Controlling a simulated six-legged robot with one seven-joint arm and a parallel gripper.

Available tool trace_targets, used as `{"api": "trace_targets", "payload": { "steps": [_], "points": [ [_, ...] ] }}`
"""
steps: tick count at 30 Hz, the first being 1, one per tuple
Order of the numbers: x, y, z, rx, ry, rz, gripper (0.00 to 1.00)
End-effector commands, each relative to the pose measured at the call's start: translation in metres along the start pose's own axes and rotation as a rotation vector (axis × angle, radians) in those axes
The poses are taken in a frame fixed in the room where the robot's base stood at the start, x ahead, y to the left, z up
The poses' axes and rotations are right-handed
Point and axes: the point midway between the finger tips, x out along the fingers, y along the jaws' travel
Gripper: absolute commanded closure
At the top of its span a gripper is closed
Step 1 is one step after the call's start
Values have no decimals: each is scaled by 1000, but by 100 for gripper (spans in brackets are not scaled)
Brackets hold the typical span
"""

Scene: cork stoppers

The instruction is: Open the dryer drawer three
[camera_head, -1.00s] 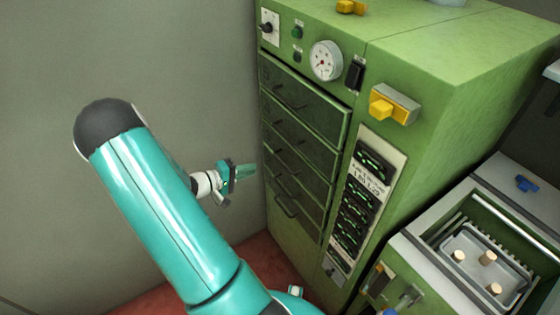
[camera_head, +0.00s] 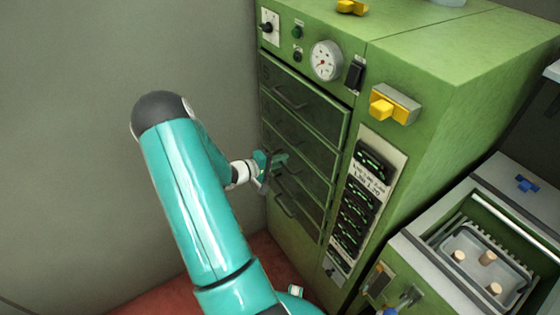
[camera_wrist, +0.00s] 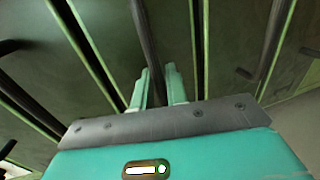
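The dryer is a green cabinet (camera_head: 440,110) whose left face carries a stack of dark green drawers (camera_head: 315,148) with bar handles. All the drawers look shut. My gripper (camera_head: 279,162) is at the front of the middle drawers, and partly hides a handle there; I cannot tell for certain which drawer it is at. In the wrist view my gripper (camera_wrist: 159,85) has its two teal fingers apart, with a dark handle bar (camera_wrist: 147,40) running between them. The fingers look open around the bar; firm contact is not visible.
A dial gauge (camera_head: 326,61) and a yellow-handled switch (camera_head: 394,105) sit on the cabinet. A labelled panel of dark displays (camera_head: 360,205) is right of the drawers. A grey-rimmed bin holds a tray (camera_head: 474,254) with corks. A plain wall (camera_head: 120,60) stands left.

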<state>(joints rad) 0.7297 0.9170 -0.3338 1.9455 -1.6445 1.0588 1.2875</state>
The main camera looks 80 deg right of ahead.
Motion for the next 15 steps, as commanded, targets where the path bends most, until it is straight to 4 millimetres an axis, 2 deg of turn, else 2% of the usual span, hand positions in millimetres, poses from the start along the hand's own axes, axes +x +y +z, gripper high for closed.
{"api": "trace_targets", "payload": {
  "steps": [2, 5, 15],
  "points": [
    [0, 0, 0, 0, 0, 0, 85],
    [0, 0, 0, 0, 0, 0, 100],
    [-5, -1, 0, -1, 2, 0, 100]
  ]
}}
